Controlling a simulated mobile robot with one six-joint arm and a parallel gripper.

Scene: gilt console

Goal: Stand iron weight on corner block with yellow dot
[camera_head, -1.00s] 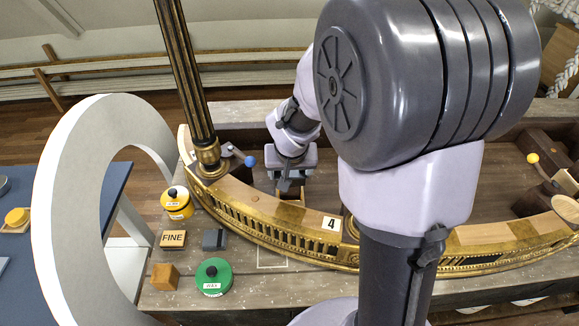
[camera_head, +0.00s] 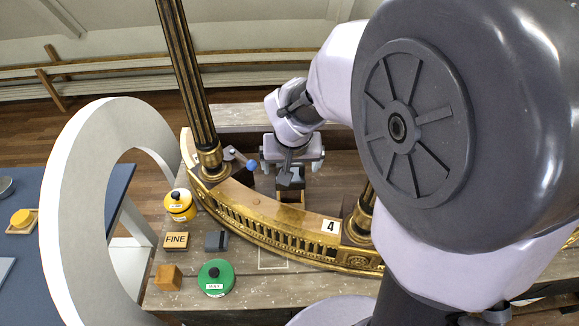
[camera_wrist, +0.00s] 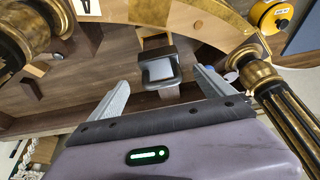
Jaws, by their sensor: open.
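A dark grey piece with a loop-like top, which looks like the iron weight (camera_wrist: 161,68), shows in the wrist view just beyond and between my fingertips. It also shows in the head view (camera_head: 289,178) below my gripper, inside the curved frame. My gripper (camera_wrist: 163,80) is open, with a finger on each side and a gap to the dark piece. In the head view my gripper (camera_head: 291,160) hangs over the frame's inner side. A corner block with a blue dot (camera_head: 252,165) is left of it. The yellow-dot corner block is not in view; my arm covers the right side.
The gilt curved rail (camera_head: 262,226) and a fluted leg (camera_head: 188,80) stand close to my gripper. On the bench are a yellow tin (camera_head: 179,207), a green tin (camera_head: 215,280), a FINE block (camera_head: 175,241), a grey block (camera_head: 216,240) and a wooden cube (camera_head: 168,278). A white ring (camera_head: 75,200) stands left.

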